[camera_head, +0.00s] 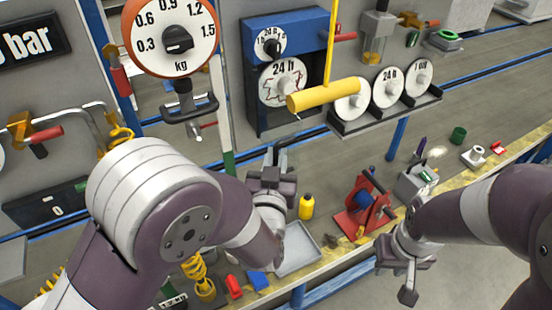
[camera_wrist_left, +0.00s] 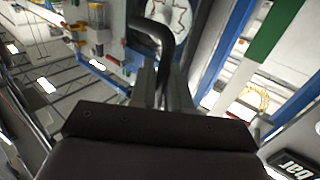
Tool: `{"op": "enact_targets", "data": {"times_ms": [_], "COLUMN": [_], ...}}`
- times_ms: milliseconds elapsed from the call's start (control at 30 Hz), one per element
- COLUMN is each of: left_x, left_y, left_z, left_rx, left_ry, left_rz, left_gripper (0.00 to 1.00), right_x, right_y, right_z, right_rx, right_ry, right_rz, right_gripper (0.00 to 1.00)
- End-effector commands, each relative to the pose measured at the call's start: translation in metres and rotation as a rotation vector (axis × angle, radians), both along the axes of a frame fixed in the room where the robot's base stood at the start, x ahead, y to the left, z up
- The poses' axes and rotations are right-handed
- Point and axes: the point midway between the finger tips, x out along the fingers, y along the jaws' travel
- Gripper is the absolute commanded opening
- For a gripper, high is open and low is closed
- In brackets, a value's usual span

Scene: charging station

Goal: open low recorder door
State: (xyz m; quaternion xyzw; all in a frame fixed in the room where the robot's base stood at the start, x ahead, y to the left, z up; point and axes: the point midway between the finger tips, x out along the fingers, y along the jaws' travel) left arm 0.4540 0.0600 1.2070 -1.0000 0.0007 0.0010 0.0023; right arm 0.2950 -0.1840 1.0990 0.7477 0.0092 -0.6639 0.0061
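The recorder is a blue-topped box (camera_head: 285,35) on the grey panel, with a small 24 h dial above a larger round 24 h chart (camera_head: 283,82) in its dark lower front. A black bent handle (camera_head: 293,143) juts out below the lower front; it curves large in the left wrist view (camera_wrist_left: 165,35). My left gripper (camera_head: 272,172) is at the handle's lower end, its fingers (camera_wrist_left: 163,88) close together on both sides of the bar. The exact contact is partly hidden. My right gripper (camera_head: 408,280) is low at the right, away from the recorder, with nothing visible in it.
A yellow cylinder (camera_head: 323,95) on a yellow rod hangs right of the recorder, before a row of dials (camera_head: 388,88). Below stand a yellow bottle (camera_head: 306,207), a grey tray (camera_head: 298,250) and a red reel (camera_head: 363,208). A kg scale (camera_head: 170,35) hangs at the left.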

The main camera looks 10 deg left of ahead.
Motion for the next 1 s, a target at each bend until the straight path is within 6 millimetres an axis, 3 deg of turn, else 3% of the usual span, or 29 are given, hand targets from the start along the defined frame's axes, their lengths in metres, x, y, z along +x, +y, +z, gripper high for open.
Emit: {"op": "enact_targets", "data": {"times_ms": [67, 467, 567, 800, 1000], "left_x": [0.001, -0.009, -0.027, -0.091, -0.121], "left_y": [0.000, -0.001, -0.001, -0.003, -0.001], "left_z": [0.005, 0.001, -0.001, 0.000, 0.002], "left_rx": [-0.006, -0.002, -0.003, -0.003, -0.005], "left_ry": [-0.014, -0.006, -0.006, -0.005, -0.007], "left_rz": [0.001, -0.003, -0.004, -0.010, -0.004], "left_gripper": [0.29, 0.29, 0.29, 0.29, 0.29], "right_x": [0.000, 0.000, 0.000, 0.000, 0.000], "right_y": [0.000, 0.000, 0.000, 0.000, 0.000], "right_z": [0.001, -0.004, -0.010, -0.021, -0.022], "right_rx": [0.000, 0.000, 0.000, 0.000, 0.000], "right_ry": [0.000, 0.000, 0.000, 0.000, 0.000], "right_rz": [0.000, 0.000, 0.000, 0.000, 0.000], "right_gripper": [0.29, 0.29, 0.29, 0.29, 0.29]}}
